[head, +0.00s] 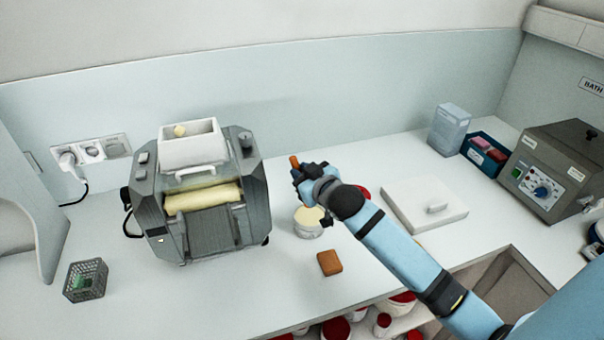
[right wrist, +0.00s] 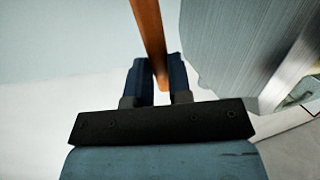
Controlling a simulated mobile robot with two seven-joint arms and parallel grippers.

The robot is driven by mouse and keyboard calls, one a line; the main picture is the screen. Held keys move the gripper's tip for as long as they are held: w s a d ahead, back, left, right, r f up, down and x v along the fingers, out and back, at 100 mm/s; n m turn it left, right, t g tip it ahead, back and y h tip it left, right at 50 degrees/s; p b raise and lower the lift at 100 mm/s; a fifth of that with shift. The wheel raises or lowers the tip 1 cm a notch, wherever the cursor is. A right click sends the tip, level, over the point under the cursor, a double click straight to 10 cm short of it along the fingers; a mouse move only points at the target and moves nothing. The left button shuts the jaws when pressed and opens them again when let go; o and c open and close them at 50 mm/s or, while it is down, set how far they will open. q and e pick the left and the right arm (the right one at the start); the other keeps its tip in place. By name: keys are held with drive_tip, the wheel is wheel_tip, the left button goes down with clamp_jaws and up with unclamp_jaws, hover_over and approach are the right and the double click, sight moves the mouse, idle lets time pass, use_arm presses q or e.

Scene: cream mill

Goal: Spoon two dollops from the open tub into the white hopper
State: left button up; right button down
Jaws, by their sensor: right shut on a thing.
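The white hopper (head: 192,150) sits on top of the grey mill (head: 215,205). A small cream-coloured lump (head: 180,130) shows inside it. The open tub (head: 311,226) with cream contents stands on the counter right of the mill, partly behind my right arm. My right gripper (head: 302,177) is above the tub and right of the hopper. It is shut on the orange-brown handle of the spoon (head: 294,161), which also runs between the fingers (right wrist: 160,85) in the right wrist view. The spoon's scooping end is hidden. My left gripper is out of view.
A brown block (head: 329,263) lies in front of the tub. A white board with a handle (head: 424,204) lies right of my arm. A wire basket (head: 86,280) stands at left. A water bath (head: 548,168) and a blue box (head: 485,153) stand at right.

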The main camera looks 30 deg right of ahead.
drive_tip(key=shift+f+b, duration=1.25)
drive_tip(key=shift+f, duration=1.4)
drive_tip(key=shift+r, duration=0.1)
wheel_tip(320, 180, up, 6)
drive_tip(key=p, duration=0.5)
drive_tip(key=shift+p, duration=0.35)
drive_tip(key=shift+f, duration=0.2)
drive_tip(key=shift+a, duration=0.1)
